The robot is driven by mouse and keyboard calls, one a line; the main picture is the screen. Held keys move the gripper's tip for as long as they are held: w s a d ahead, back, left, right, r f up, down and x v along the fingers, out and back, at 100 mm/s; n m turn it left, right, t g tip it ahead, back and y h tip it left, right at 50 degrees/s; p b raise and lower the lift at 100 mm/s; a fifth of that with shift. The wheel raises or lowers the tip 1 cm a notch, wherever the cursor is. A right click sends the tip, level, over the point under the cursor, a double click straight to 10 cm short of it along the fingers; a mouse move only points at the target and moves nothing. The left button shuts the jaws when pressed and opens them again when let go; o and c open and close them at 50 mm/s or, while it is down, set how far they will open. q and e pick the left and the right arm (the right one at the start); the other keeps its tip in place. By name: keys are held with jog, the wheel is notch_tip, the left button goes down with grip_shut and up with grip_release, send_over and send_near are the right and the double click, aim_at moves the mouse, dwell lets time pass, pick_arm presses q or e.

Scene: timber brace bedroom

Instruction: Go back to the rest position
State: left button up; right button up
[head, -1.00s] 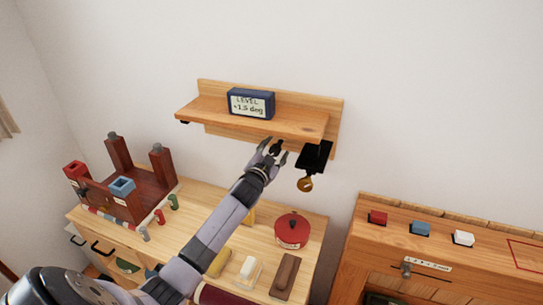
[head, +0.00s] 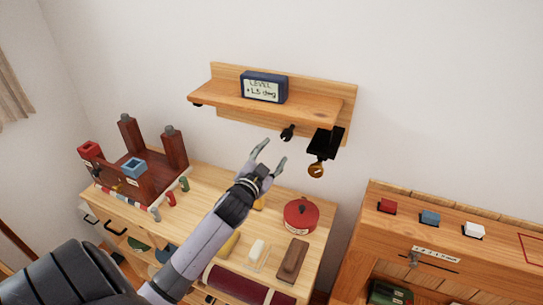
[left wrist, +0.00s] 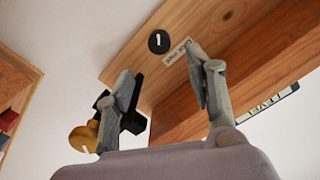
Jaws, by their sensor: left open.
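My left gripper (head: 268,158) is open and empty in the head view, below the front edge of the wooden wall shelf (head: 225,98). A gap shows between its fingertips and a black knob (head: 288,132) under the shelf. In the left wrist view the two fingers (left wrist: 165,95) stand apart, with the shelf's underside (left wrist: 215,30) beyond them. My right gripper is not in view.
A blue level display (head: 264,87) stands on the shelf. Below is a wooden bench (head: 215,190) with a dark red post frame (head: 150,180), a red round tin (head: 301,214), a brown block (head: 291,260) and small tools. A cabinet (head: 440,225) with coloured blocks stands at right.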

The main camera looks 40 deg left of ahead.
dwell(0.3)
pick_arm(q)
jog(key=s+d+f+n+g+h, duration=0.2)
jog(key=s+d+f+g, duration=0.5)
jog(key=s+d+f, duration=0.45)
jog(key=s+d+f+g+h, duration=0.1)
jog(key=s+d+f+g, duration=0.15)
jog(key=s, duration=0.45)
jog(key=s+d+f+g, duration=0.1)
jog(key=s+d+g, duration=0.15)
jog(key=s, duration=0.35)
jog(key=s+d+f+g+h, duration=0.1)
jog(key=s+d, duration=0.2)
jog(key=s, duration=0.4)
notch_tip(320, 180, down, 32)
jog(key=s+g+b, duration=0.2)
jog(key=b, duration=0.2)
jog(key=s+a+f+g+b, duration=0.1)
jog(key=s+a+f, duration=0.2)
jog(key=s+f, duration=1.3)
jog(key=shift+f+m+b, duration=0.15)
jog(key=shift+m+b, duration=0.15)
jog(key=shift+b, duration=0.1)
